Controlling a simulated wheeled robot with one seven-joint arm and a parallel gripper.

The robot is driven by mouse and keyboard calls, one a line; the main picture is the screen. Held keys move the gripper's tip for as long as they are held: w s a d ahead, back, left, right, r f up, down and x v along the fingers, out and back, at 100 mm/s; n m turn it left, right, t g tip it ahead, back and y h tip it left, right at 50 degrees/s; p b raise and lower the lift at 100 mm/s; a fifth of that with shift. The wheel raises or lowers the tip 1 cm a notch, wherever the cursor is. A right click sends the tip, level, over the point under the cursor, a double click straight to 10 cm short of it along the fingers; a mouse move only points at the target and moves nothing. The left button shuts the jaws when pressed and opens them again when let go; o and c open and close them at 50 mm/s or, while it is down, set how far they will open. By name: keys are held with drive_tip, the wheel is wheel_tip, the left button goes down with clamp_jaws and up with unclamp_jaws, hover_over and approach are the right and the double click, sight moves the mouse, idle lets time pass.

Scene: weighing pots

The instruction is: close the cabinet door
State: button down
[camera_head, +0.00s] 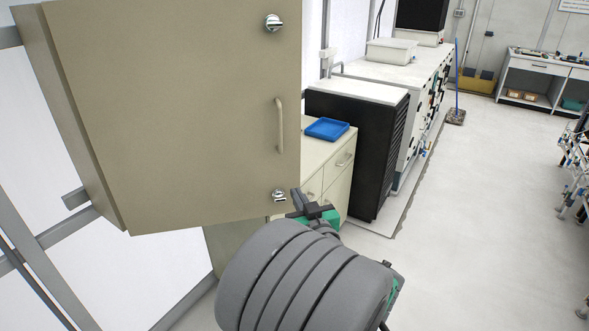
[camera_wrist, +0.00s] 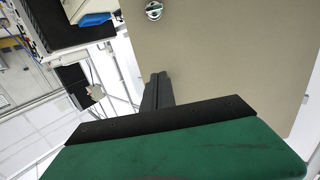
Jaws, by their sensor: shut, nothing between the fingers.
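The beige wall cabinet shows its door (camera_head: 180,110) as a large front panel in the head view, with a vertical handle (camera_head: 279,125) and chrome latches at the upper right (camera_head: 273,22) and lower right (camera_head: 278,195). The door looks flush with the cabinet's side (camera_head: 75,120); I cannot tell whether a small gap remains. My gripper (camera_head: 297,198) is by the door's lower right corner, beside the lower latch. In the wrist view my gripper (camera_wrist: 158,80) is shut and empty, its fingers in front of the door panel (camera_wrist: 230,60). Contact with the door cannot be told.
A drawer unit (camera_head: 335,180) with a blue tray (camera_head: 327,128) stands below and right of the cabinet. A black unit with a white top (camera_head: 358,93) stands beside it. Open floor (camera_head: 480,220) lies to the right. Metal frame bars (camera_head: 70,225) run at lower left.

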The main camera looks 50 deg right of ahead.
drive_tip(key=s+d+h, duration=0.1)
drive_tip(key=s, duration=0.1)
drive_tip(key=p, duration=0.6)
approach(291, 160)
drive_tip(key=shift+m, duration=0.4)
drive_tip(key=x, duration=0.6)
drive_tip(key=shift+r, duration=0.2)
drive_tip(key=shift+w+d+f, duration=0.1)
drive_tip(key=shift+w+d, duration=0.2)
drive_tip(key=shift+w, duration=0.05)
